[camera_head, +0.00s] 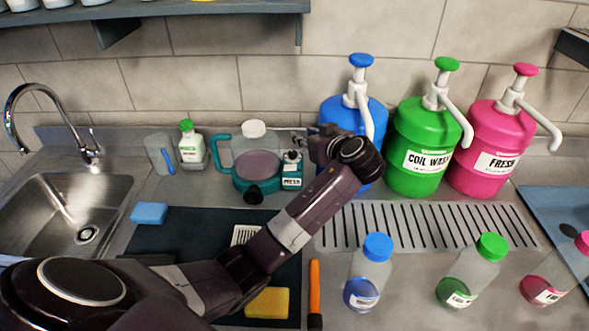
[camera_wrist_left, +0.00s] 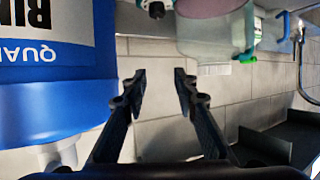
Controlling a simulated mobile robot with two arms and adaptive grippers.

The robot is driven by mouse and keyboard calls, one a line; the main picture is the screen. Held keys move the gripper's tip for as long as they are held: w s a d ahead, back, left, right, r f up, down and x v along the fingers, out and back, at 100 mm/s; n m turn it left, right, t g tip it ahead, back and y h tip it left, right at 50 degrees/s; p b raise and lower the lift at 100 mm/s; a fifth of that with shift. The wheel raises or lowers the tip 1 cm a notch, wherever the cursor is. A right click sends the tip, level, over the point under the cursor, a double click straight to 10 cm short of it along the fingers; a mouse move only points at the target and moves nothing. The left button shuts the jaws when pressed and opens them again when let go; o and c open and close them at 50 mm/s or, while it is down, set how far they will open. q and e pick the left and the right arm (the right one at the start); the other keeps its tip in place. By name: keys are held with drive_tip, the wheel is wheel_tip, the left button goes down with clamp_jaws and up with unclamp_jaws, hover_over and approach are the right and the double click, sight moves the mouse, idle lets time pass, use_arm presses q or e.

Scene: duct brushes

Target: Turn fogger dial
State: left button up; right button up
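The fogger (camera_head: 257,165) is a teal device with a mauve round body and white cap, standing on the back of the counter in the head view. A black round knob (camera_head: 254,196) sits low on its front, and a small black-and-white part is on its right side; I cannot tell which is the dial. My left gripper (camera_head: 316,148) is just right of the fogger. In the left wrist view, the gripper (camera_wrist_left: 161,82) is open and empty, and part of the fogger (camera_wrist_left: 208,40) shows upside down beyond the fingers. My right gripper is not in view.
A blue pump jug (camera_head: 340,112) stands close behind my left wrist, with green (camera_head: 412,155) and pink (camera_head: 487,150) jugs to its right. Small bottles stand in front of a drain grille (camera_head: 430,226). A sink (camera_head: 60,215) is left; a white-green bottle (camera_head: 191,145) is left of the fogger.

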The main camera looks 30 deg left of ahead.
use_arm(q)
drive_tip(key=b, duration=0.7)
approach(293, 153)
drive_tip(key=p+x, duration=0.2)
drive_tip(key=x, duration=0.7)
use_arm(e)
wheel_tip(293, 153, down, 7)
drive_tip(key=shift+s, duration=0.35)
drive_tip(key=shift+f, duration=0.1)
use_arm(q)
clamp_jaws()
